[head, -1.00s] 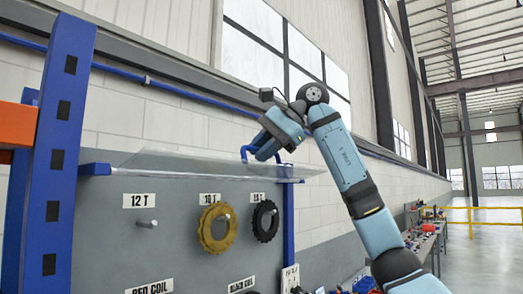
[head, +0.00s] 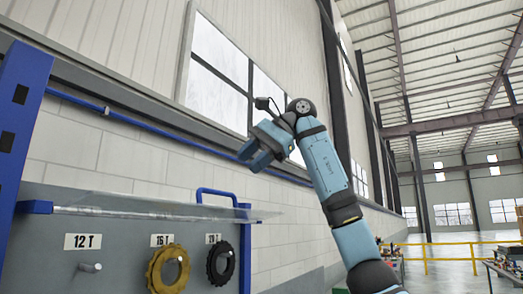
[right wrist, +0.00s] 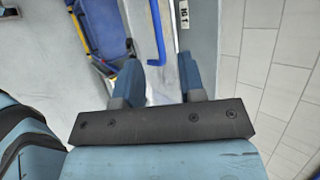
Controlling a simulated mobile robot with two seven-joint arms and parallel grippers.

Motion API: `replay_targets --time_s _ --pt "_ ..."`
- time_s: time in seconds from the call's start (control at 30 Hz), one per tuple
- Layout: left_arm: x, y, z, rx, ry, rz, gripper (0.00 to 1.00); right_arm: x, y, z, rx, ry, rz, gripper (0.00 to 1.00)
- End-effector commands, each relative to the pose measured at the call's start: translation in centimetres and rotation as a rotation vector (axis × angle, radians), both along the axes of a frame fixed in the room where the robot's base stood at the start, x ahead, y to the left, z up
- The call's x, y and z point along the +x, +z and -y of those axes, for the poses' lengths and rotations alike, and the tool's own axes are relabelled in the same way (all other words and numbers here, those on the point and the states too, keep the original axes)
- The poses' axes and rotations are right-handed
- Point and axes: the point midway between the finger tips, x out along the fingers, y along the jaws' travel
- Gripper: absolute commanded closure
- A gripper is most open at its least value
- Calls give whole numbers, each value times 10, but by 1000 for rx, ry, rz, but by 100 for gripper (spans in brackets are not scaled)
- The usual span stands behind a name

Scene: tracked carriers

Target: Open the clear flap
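The clear flap (head: 150,211) is a thin see-through sheet along the top of the grey board. It sticks out nearly level in the head view, above the labels and pegs. A blue handle (head: 216,193) rises at its right part, and a blue bar, likely this handle, shows beyond my fingers in the right wrist view (right wrist: 157,35). My right gripper (head: 252,157) is above and to the right of the handle, apart from it. Its two blue fingers are spread with nothing between them in the right wrist view (right wrist: 160,78). My left gripper is not in view.
The grey board (head: 120,262) carries a yellow gear (head: 157,268), a black gear (head: 213,268) and an empty peg (head: 91,267) below the flap. A blue post (head: 20,120) stands at the left. The air above the flap is clear.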

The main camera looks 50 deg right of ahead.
Motion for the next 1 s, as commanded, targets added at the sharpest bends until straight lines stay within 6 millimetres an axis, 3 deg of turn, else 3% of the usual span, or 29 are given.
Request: replay_targets --time_s 0.33,1.0 --pt "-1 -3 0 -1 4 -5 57 -17 21 13 0 0 1 63" --pt "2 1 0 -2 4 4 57 -18 22 14 1 -1 0 63"
